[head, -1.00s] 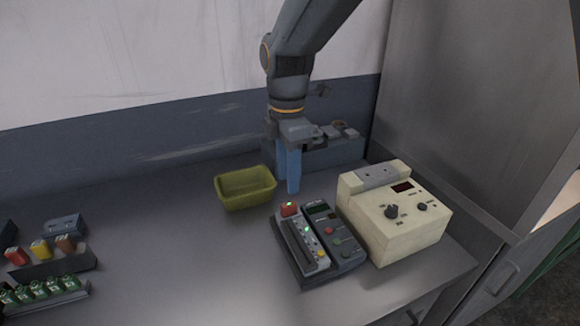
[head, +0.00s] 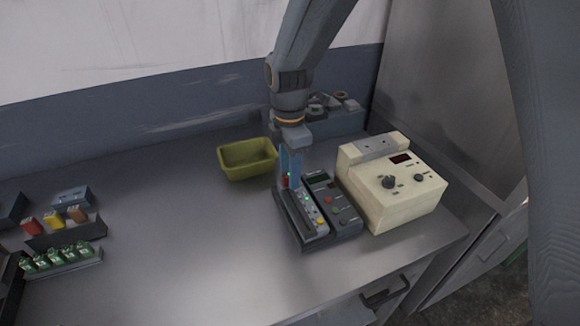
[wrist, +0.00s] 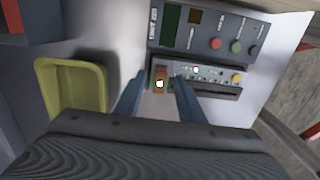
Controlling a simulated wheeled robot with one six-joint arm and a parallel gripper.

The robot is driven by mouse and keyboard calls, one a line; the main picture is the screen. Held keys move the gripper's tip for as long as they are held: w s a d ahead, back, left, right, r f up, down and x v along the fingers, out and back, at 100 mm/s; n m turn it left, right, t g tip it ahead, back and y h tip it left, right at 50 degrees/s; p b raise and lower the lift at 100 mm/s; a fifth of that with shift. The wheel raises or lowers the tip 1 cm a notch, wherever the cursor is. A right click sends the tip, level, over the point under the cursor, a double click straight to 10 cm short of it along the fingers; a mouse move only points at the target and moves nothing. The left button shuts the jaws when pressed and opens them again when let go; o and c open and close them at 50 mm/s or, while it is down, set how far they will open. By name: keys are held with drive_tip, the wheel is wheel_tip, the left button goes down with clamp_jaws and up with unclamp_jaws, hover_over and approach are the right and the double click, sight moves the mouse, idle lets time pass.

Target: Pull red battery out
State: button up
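The red battery (wrist: 160,77) sits in the far end of the grey charger (head: 302,214). A green light shows on or beside it. In the head view it is mostly hidden behind my gripper's blue fingers. My gripper (head: 290,180) points down over that end of the charger. In the wrist view my gripper's two fingers (wrist: 158,84) are apart, one on each side of the red battery, with a gap visible between them. I cannot tell whether either finger touches the battery.
An olive bin (head: 247,175) stands left of the charger. A dark panel with buttons (head: 332,206) and a cream device (head: 390,200) stand close on the right. Racks of coloured batteries (head: 62,240) are at far left. The table between is clear.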

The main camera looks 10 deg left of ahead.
clamp_jaws()
drive_tip(key=shift+r+p, duration=0.6)
drive_tip(key=shift+r, duration=0.15)
idle(0.6)
drive_tip(key=shift+r+p, duration=1.6)
drive_tip(key=shift+r, duration=0.65)
